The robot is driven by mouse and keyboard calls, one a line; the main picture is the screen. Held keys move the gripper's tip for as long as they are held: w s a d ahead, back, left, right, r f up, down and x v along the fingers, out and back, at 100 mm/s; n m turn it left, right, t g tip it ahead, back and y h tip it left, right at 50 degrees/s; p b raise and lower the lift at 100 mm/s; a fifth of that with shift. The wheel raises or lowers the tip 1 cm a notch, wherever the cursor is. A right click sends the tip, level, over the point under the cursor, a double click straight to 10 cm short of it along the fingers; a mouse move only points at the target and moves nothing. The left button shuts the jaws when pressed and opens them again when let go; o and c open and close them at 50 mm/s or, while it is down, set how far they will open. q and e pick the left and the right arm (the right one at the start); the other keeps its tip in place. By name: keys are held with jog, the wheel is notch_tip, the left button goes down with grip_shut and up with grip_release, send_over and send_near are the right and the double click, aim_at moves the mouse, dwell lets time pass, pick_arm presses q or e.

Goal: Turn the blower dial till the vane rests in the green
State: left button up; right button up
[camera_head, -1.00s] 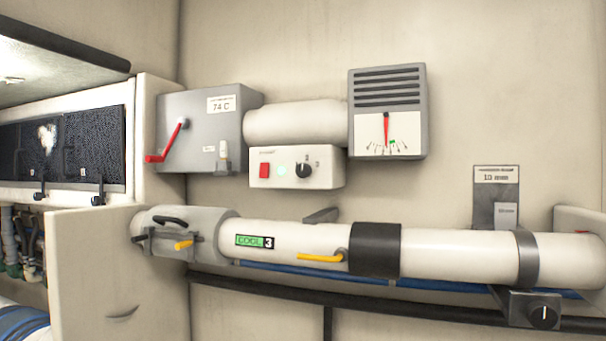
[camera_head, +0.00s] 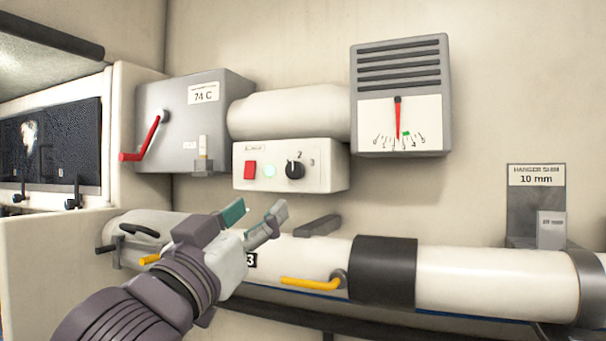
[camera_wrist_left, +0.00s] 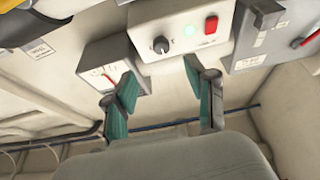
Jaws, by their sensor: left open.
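The blower dial (camera_head: 295,169) is a small black knob on a white control box (camera_head: 243,184), with numbers beside it. The dial also shows in the left wrist view (camera_wrist_left: 161,45). The gauge (camera_head: 432,142) up to its right has a red vane (camera_head: 398,118) hanging almost straight down. The vane lies just left of the small green mark (camera_head: 406,133). My left gripper (camera_head: 257,212) is open and empty, below and left of the dial, apart from it. In the left wrist view its teal-padded fingers (camera_wrist_left: 160,76) are spread below the dial. My right gripper does not show.
A red button (camera_head: 250,170) and a lit pale-green lamp (camera_head: 269,171) sit left of the dial. A grey box with a red lever (camera_head: 152,137) is further left. A white pipe (camera_head: 470,283) with a yellow handle (camera_head: 310,283) runs below. The wall before the dial is clear.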

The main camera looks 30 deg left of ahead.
aim_at(293, 171)
pick_arm(q)
jog(key=p+x, duration=0.1)
jog(key=x, duration=0.3)
jog(key=r+p+x, duration=0.1)
jog(key=p+x, duration=0.1)
jog(key=x, duration=0.2)
jog(key=shift+r, duration=0.1)
jog(key=p+x, duration=0.1)
jog(key=x, duration=0.2)
jog(key=shift+w+a+p, duration=0.1)
jog(key=shift+w+p, duration=0.3)
jog(key=shift+w+r, duration=0.1)
jog(key=shift+r, duration=0.05)
jog(key=shift+w, duration=0.2)
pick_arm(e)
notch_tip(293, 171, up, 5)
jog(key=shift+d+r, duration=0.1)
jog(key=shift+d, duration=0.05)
pick_arm(q)
jog(key=shift+w, duration=0.1)
